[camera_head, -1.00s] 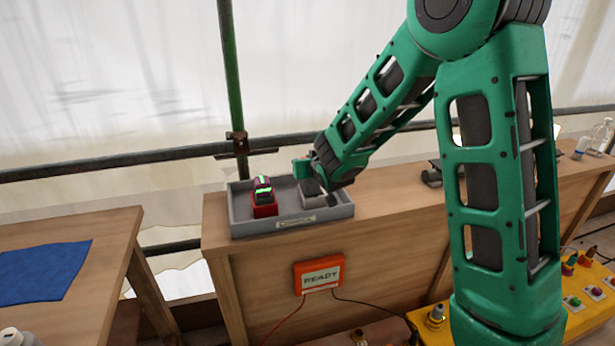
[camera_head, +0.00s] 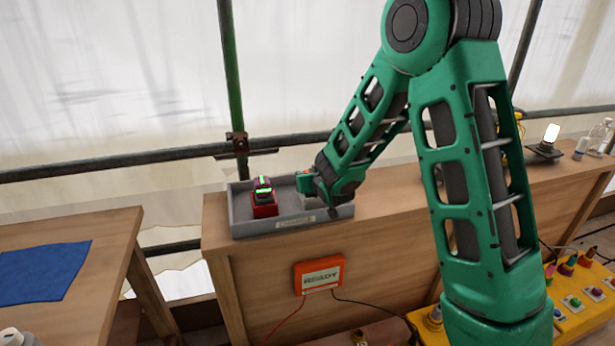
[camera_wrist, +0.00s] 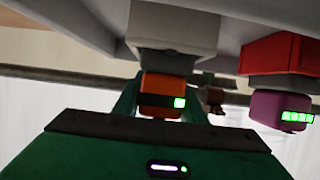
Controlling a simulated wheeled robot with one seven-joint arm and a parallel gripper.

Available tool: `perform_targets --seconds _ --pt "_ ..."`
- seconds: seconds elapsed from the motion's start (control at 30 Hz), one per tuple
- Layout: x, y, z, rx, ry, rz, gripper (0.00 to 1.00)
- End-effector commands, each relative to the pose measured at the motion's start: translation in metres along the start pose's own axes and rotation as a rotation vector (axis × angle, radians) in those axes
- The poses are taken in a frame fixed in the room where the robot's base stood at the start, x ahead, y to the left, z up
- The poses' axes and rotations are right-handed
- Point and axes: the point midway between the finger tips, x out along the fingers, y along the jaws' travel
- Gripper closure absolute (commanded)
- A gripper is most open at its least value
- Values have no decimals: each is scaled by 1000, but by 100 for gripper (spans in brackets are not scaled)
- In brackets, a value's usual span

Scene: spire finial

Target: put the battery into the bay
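In the wrist view an orange battery (camera_wrist: 160,92) with one small green light sits against a grey block (camera_wrist: 172,28). My gripper (camera_wrist: 163,100) has its green fingers on either side of this battery; whether they press on it is unclear. A purple battery (camera_wrist: 280,108) with several green bars sits in a red holder (camera_wrist: 278,55) beside it. I cannot tell which holder is the bay.
The grey tray (camera_head: 243,222) sits on a wooden counter (camera_head: 226,262). A table with a blue cloth (camera_head: 42,272) is at left. A lit device (camera_head: 547,140) and bottles stand at right.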

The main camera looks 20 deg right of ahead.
Motion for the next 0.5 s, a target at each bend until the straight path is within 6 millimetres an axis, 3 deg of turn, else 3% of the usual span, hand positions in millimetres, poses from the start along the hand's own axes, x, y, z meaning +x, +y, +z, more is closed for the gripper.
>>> perform_targets --seconds 0.37,0.5 --pt "-1 0 -1 0 0 0 47" --pt "-11 0 -3 0 2 0 47"
